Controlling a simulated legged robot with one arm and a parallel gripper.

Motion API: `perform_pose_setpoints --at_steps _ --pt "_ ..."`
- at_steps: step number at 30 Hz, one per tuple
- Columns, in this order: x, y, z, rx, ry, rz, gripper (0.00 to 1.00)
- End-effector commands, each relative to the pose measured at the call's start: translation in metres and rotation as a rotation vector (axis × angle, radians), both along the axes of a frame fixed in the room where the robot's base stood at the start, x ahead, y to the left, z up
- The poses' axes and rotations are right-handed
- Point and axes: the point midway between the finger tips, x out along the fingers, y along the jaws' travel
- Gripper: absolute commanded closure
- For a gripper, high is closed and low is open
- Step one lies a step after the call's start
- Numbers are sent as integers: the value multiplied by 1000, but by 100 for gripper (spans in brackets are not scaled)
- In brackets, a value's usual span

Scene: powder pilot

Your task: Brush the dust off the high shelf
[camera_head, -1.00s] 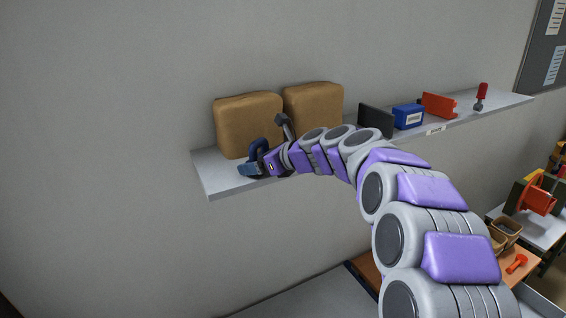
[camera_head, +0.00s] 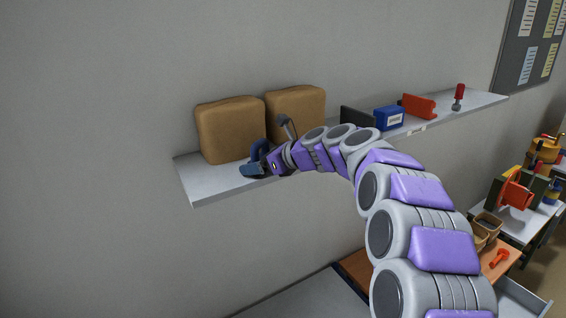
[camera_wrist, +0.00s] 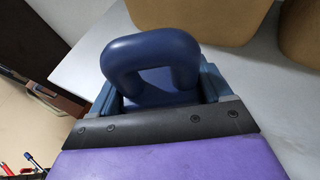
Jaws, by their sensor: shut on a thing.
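The high shelf (camera_head: 200,183) is a long pale grey board on the wall, and its top also shows in the wrist view (camera_wrist: 262,84). My gripper (camera_head: 266,162) is at the shelf's front edge, near its left end, in front of the two tan boxes. It is shut on a blue tool with a looped handle (camera_wrist: 150,52), which I take for the brush. In the head view the blue tool (camera_head: 252,168) is at the shelf's front edge. Its bristles are hidden, and I cannot tell if it touches the shelf. I cannot make out dust.
Two tan boxes, left (camera_head: 230,130) and right (camera_head: 296,114), stand at the shelf's back. Further right are a dark panel (camera_head: 357,118), a blue box (camera_head: 388,118), a red holder (camera_head: 419,106) and a red-handled tool (camera_head: 459,93). The shelf's left end is bare.

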Motion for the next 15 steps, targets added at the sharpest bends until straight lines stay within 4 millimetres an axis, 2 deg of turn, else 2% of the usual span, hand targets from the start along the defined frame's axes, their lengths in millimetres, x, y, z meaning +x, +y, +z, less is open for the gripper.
perform_pose_setpoints --at_steps 15 --pt "14 -20 -5 -5 4 0 70"
